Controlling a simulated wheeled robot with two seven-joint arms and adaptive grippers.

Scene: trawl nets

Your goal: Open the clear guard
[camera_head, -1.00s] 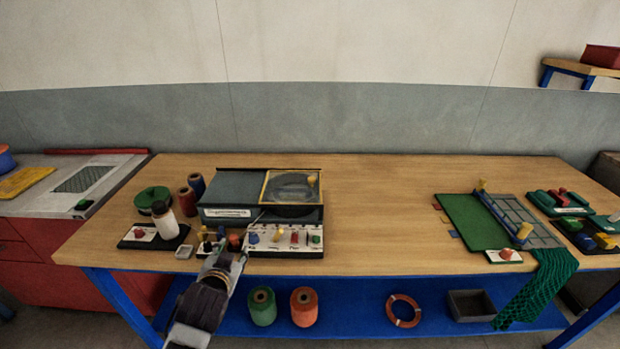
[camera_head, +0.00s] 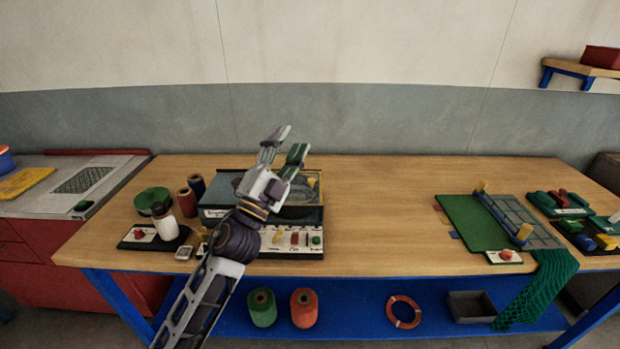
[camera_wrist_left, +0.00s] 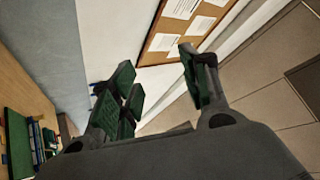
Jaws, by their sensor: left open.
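The clear guard (camera_head: 308,187) is a see-through panel in a yellow frame on top of the grey machine (camera_head: 222,187), at the left of the bench. It appears to lie flat, and my left arm hides much of it. My left gripper (camera_head: 284,145) is raised in front of and above the machine, its fingers apart with nothing between them. I cannot tell whether it touches the guard. In the left wrist view the open fingers (camera_wrist_left: 158,88) show against a wall and a pinboard. My right gripper is not in view.
A control panel (camera_head: 297,240) with coloured knobs is at the machine's front. A white bottle (camera_head: 165,221) and thread spools (camera_head: 187,202) stand left of it. The bench middle (camera_head: 380,205) is clear. A green mat (camera_head: 470,222) lies to the right.

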